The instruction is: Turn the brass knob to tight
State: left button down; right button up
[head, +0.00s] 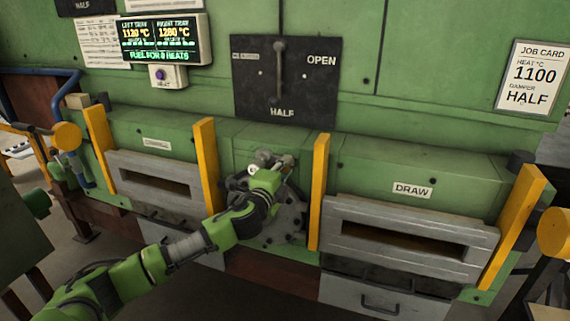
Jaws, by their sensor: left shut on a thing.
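My left gripper (272,166) reaches in from the left to the middle of the green furnace front, between two yellow posts. It is shut on the brass knob (288,160), of which only a small part shows beside the fingers. The gripper and wrist hide most of the knob and any marks around it, so I cannot tell how it is turned. A dark round plate with bolts (290,215) is partly hidden behind my wrist. My right gripper is not in view.
Above is a black damper plate with an upright lever (279,75), marked OPEN and HALF. A display (155,42) stands upper left, a job card (535,77) upper right. Grey slotted doors flank my arm, left (150,165) and right (385,212). Yellow posts (319,190) stand close by.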

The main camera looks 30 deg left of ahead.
pick_arm(q)
jog(key=shift+m+p, duration=0.35)
jog(key=shift+m, duration=0.55)
jog(key=c, duration=1.8)
grip_release()
jog(key=v, duration=1.2)
jog(key=shift+d, duration=0.1)
jog(key=shift+f, duration=0.1)
